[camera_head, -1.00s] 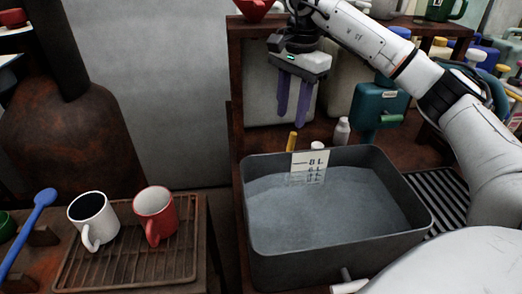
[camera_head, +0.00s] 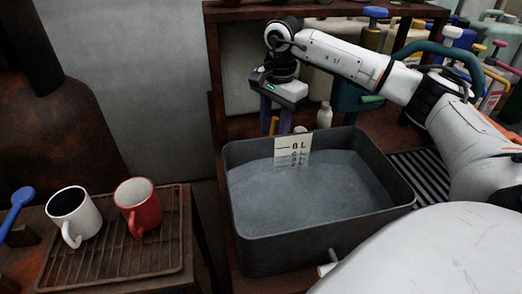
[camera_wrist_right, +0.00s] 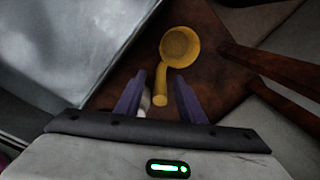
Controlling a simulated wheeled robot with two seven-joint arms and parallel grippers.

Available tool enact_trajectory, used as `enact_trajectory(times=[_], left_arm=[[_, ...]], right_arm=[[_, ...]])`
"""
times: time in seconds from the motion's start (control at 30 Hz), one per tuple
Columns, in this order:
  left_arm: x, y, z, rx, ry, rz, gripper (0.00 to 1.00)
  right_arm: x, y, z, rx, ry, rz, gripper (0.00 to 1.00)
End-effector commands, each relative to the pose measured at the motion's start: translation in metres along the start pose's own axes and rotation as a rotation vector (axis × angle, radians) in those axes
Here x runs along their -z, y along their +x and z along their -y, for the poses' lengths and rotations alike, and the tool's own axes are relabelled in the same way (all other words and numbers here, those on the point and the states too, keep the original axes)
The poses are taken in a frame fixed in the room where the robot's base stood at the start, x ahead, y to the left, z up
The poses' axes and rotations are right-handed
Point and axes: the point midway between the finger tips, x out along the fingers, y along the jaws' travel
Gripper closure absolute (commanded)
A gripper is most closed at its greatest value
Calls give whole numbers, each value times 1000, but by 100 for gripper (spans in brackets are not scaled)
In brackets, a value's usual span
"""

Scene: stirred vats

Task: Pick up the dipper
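The yellow dipper (camera_wrist_right: 178,48) has a round cup and a short handle, and its handle end lies between my right fingers in the right wrist view. In the head view only a bit of yellow (camera_head: 273,126) shows by the fingers, behind the vat. My right gripper (camera_head: 276,122) points down behind the vat's back rim. Its purple fingers also show in the right wrist view (camera_wrist_right: 158,88), spread apart, with no visible grip on the handle. My left gripper is out of view.
A grey vat (camera_head: 240,222) of liquid with a level card (camera_head: 292,151) stands just in front of the gripper. A white bottle (camera_head: 324,115) stands to its right. A dark rack (camera_head: 110,262) at left holds a white mug (camera_head: 76,216) and a red mug (camera_head: 139,206).

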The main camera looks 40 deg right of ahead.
Motion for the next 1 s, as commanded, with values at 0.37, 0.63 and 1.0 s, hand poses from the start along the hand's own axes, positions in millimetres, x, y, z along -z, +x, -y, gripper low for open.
enact_trajectory(times=[0.37,0.63,1.0], left_arm=[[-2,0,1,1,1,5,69],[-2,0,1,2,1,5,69],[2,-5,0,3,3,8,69]], right_arm=[[0,-1,0,1,0,0,100],[0,-3,1,2,0,0,100],[0,-58,5,8,0,0,100]])
